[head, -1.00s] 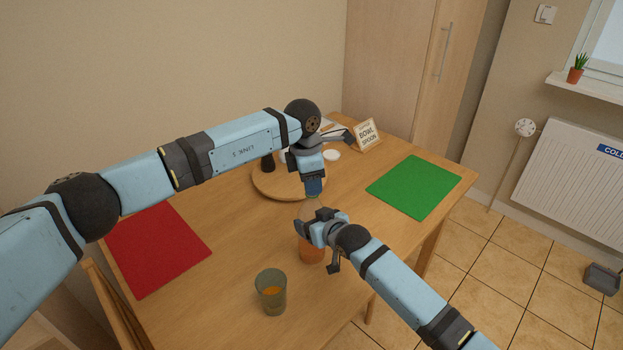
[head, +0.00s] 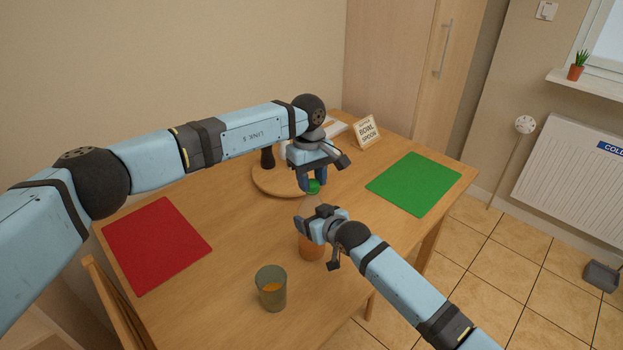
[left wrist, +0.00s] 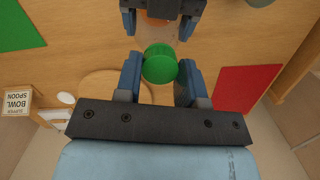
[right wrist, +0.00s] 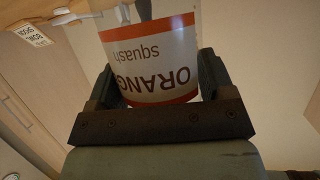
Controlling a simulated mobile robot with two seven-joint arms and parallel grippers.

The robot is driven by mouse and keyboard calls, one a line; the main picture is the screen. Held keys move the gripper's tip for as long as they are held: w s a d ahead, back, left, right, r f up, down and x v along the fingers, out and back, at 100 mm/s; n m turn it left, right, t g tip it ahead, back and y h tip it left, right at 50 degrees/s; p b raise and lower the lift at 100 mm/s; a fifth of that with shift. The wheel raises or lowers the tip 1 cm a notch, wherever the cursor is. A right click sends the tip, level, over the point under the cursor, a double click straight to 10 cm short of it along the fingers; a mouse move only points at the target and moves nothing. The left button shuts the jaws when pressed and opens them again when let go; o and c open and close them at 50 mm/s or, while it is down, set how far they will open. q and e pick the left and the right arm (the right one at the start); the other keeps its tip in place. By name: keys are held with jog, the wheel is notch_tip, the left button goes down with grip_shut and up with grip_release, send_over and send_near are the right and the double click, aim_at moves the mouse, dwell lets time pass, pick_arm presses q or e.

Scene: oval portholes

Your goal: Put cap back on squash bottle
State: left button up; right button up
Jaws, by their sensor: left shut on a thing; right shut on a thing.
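My left gripper (head: 314,184) points down and is shut on the green cap (head: 313,187), which also shows between its fingers in the left wrist view (left wrist: 160,66). The squash bottle (head: 312,247) stands below it on the table, orange in its lower part with a clear neck. Its label reads "ORANGE squash" in the right wrist view (right wrist: 150,60). My right gripper (head: 312,229) is shut around the bottle's side. The cap is close over the bottle's top; I cannot tell whether they touch. The bottle's mouth is hidden.
A glass (head: 271,289) with orange drink stands at the front. A red mat (head: 156,244), a green mat (head: 414,185) and a sign (head: 366,131) are farther off.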

pick_arm(q)
jog(key=m, duration=0.6)
jog(key=shift+m+y, duration=0.4)
jog(key=m, duration=0.5)
jog(key=shift+d, duration=0.1)
jog(key=o, duration=0.9)
jog(key=shift+r, duration=2.25)
jog(key=shift+c, duration=0.4)
